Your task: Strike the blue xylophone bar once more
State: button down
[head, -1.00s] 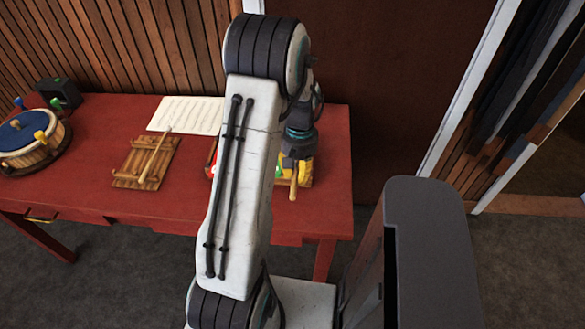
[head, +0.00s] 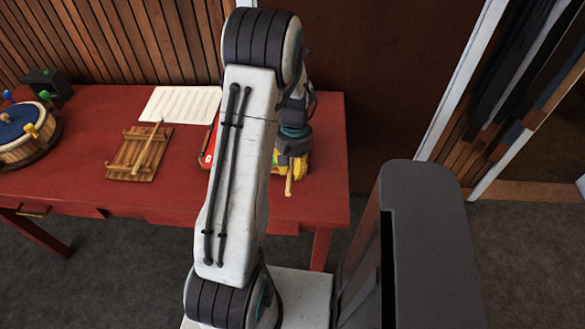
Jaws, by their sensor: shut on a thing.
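My gripper (head: 297,166), with yellow fingers, is low over the right part of the red table. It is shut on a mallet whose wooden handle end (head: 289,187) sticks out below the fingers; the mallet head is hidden. The xylophone is mostly hidden behind my arm and gripper. Only a red piece (head: 208,152) left of the arm and small green and yellow bits beside the gripper show there. I cannot make out the blue bar, or whether the mallet touches any bar.
The red table (head: 85,170) also holds a wooden rack (head: 122,168) with a light stick (head: 148,150) on it, a paper sheet (head: 180,103), a drum (head: 25,130) with coloured knobs and a dark box (head: 47,84). A wood-slat wall stands behind.

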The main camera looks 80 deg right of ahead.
jog(key=shift+f, duration=0.1)
jog(key=shift+r+p, duration=1.15)
jog(key=shift+r, duration=0.95)
